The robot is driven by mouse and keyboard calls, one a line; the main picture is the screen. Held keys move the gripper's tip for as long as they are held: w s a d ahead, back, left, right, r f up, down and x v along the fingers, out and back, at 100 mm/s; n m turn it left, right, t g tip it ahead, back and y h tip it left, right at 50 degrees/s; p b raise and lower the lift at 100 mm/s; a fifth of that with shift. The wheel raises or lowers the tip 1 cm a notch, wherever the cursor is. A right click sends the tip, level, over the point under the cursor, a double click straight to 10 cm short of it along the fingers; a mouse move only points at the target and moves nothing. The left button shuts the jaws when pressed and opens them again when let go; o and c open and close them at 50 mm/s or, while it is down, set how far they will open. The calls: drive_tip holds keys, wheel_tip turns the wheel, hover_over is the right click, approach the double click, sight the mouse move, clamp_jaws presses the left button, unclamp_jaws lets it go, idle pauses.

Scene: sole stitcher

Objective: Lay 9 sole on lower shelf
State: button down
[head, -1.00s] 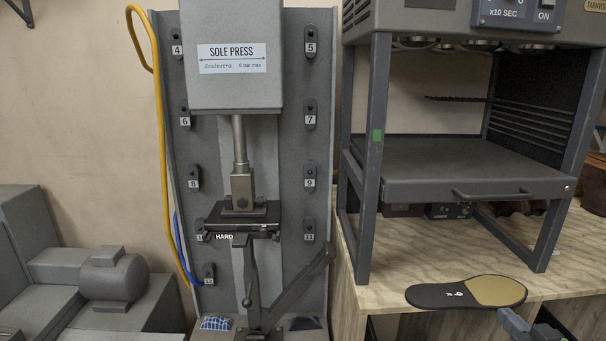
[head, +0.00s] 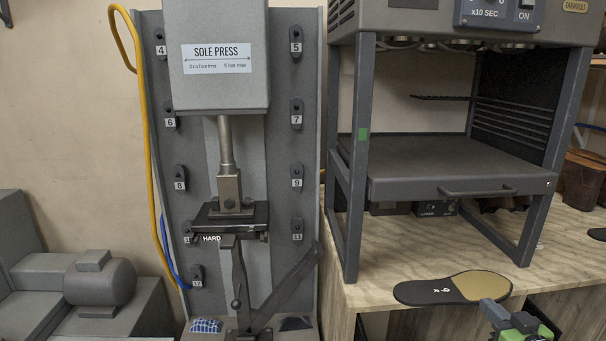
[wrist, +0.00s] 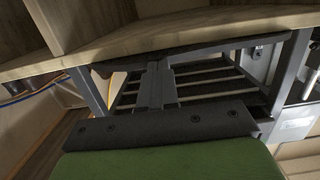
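The cabinet has a flat grey shelf (head: 430,165) with a front handle. Below the table top are wooden compartments (head: 440,325), mostly cut off by the frame.
The cabinet's front legs (head: 351,225) stand on the wooden table top (head: 385,250). The sole press (head: 218,55), with numbered hooks on its back panel, stands to the left. A small control box (head: 435,208) and brown items sit beneath the cabinet shelf. The grey shelf is bare.

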drive_tip(key=shift+w, duration=1.65)
drive_tip(key=shift+w+a+r, duration=0.1)
drive_tip(key=shift+r, duration=0.1)
